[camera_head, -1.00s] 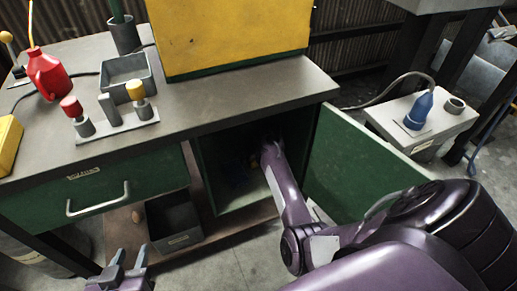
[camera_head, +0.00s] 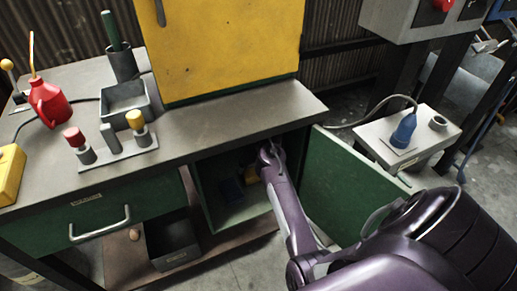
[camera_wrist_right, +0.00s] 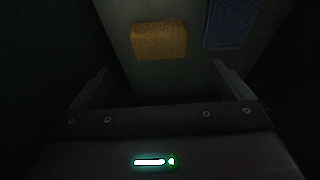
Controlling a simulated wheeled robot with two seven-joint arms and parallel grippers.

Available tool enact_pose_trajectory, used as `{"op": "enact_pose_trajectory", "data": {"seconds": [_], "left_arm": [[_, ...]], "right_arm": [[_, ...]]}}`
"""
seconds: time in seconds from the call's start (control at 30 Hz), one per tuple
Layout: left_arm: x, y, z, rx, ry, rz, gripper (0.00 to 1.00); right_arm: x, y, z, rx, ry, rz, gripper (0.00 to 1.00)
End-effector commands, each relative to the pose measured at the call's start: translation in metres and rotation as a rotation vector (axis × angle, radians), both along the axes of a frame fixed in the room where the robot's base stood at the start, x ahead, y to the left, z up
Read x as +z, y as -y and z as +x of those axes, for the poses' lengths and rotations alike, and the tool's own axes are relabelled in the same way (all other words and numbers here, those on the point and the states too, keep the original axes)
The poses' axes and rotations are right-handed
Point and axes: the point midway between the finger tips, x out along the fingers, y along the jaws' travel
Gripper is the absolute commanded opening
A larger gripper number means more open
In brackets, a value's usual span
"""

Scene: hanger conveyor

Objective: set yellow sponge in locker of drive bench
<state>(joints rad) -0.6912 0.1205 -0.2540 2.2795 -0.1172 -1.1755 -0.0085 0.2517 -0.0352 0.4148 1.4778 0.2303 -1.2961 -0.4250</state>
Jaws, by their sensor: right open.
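The drive bench's locker (camera_head: 238,213) is open below the worktop, its green door (camera_head: 345,188) swung out to the right. My right arm reaches into it. The yellow sponge (camera_wrist_right: 159,42) rests on the pale locker surface in the right wrist view, ahead of my right gripper (camera_wrist_right: 159,72). The fingers are open, with nothing between them, and the sponge is apart from them. In the head view, a bit of the sponge (camera_head: 251,174) shows beside my gripper, which is partly hidden in shadow. My left gripper is out of view.
A blue item (camera_wrist_right: 232,25) lies right of the sponge in the locker. The worktop (camera_head: 230,126) holds a red oil can (camera_head: 48,103), a grey tray (camera_head: 126,105) and a knob stand (camera_head: 118,150). A dark bin (camera_head: 172,244) sits on the lower shelf.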

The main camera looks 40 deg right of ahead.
Motion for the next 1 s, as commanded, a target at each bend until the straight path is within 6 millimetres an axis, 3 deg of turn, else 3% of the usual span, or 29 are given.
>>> {"op": "enact_pose_trajectory", "data": {"seconds": [0.03,0.2,0.33,0.43,0.57,0.7,0.8,0.9,1.0], "left_arm": [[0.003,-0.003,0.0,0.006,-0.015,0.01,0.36],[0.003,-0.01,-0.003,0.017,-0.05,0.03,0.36],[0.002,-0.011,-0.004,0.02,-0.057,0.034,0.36],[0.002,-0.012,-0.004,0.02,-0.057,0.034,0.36],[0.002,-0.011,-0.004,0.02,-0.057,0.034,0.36],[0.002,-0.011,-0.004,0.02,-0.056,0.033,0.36],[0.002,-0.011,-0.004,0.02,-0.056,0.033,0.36],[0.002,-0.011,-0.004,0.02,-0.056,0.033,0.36],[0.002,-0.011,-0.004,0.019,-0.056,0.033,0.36]], "right_arm": [[0.01,0.0,-0.003,0.0,0.001,-0.001,0.98],[0.023,-0.002,-0.01,0.001,0.0,-0.001,0.98],[0.022,-0.009,-0.02,0.024,-0.008,-0.025,0.98],[0.014,-0.027,-0.04,0.084,-0.019,-0.073,0.98],[0.0,-0.085,-0.089,0.24,-0.034,-0.128,0.98],[-0.007,-0.168,-0.156,0.419,-0.043,-0.098,0.98],[-0.003,-0.219,-0.201,0.515,-0.046,-0.04,0.98],[0.003,-0.254,-0.234,0.574,-0.049,0.015,0.98],[0.009,-0.271,-0.251,0.601,-0.05,0.047,0.98]]}}
